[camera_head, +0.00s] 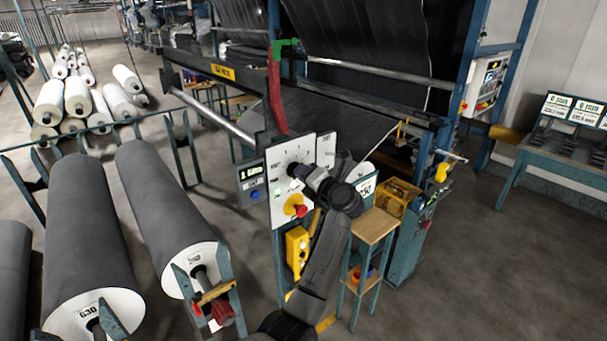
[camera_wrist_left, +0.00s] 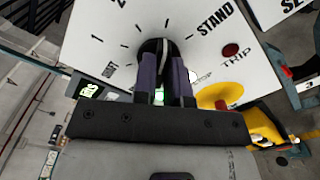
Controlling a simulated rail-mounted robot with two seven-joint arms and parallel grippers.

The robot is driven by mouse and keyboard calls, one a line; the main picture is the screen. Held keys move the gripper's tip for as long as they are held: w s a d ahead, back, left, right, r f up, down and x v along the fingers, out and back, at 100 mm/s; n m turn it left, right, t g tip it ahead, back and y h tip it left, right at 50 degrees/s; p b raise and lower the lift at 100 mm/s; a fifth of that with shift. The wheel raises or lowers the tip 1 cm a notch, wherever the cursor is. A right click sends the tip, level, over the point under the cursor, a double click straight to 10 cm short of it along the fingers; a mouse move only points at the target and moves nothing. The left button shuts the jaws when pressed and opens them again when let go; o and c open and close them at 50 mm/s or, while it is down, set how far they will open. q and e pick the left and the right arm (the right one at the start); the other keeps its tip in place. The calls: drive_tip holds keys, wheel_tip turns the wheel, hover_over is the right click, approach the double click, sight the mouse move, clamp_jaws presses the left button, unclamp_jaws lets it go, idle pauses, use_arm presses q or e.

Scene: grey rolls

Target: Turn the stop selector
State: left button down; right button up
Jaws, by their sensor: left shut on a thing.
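The stop selector is a black round knob (camera_wrist_left: 160,48) with a pale bar across it, in the middle of a white dial panel (camera_wrist_left: 105,40). In the head view the panel (camera_head: 281,160) stands upright on a post at the machine's end, facing my arm. My left gripper (camera_head: 297,172) reaches the panel and hides most of the knob there. In the left wrist view its two dark fingers (camera_wrist_left: 167,72) are shut on the knob, one on each side. The word STAND and numbered marks ring the dial. My right gripper is in neither view.
A red TRIP button (camera_wrist_left: 230,50) sits beside the dial, and a red-and-yellow stop button (camera_head: 299,209) lies below it. A small display box (camera_head: 251,180) is left of the panel. A wooden-topped stand (camera_head: 374,225) is close on the right. Large grey rolls (camera_head: 78,230) fill the left floor.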

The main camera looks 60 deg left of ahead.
use_arm(q)
drive_tip(key=shift+s+d+n+b, duration=0.1)
drive_tip(key=shift+s+n+b, duration=0.1)
drive_tip(key=shift+n+b, duration=4.05)
drive_tip(key=shift+s+a+n+b, duration=0.1)
drive_tip(key=shift+s+n+b, duration=0.05)
drive_tip(key=shift+n+b, duration=4.1)
drive_tip(key=shift+s+d+n+b, duration=0.1)
drive_tip(key=shift+s+n+b, duration=0.1)
drive_tip(key=shift+n+b, duration=4.05)
drive_tip(key=shift+m+b, duration=0.75)
drive_tip(key=shift+b, duration=0.1)
drive_tip(key=c, duration=1.2)
unclamp_jaws()
drive_tip(key=shift+o, duration=0.2)
drive_tip(key=shift+d, duration=0.1)
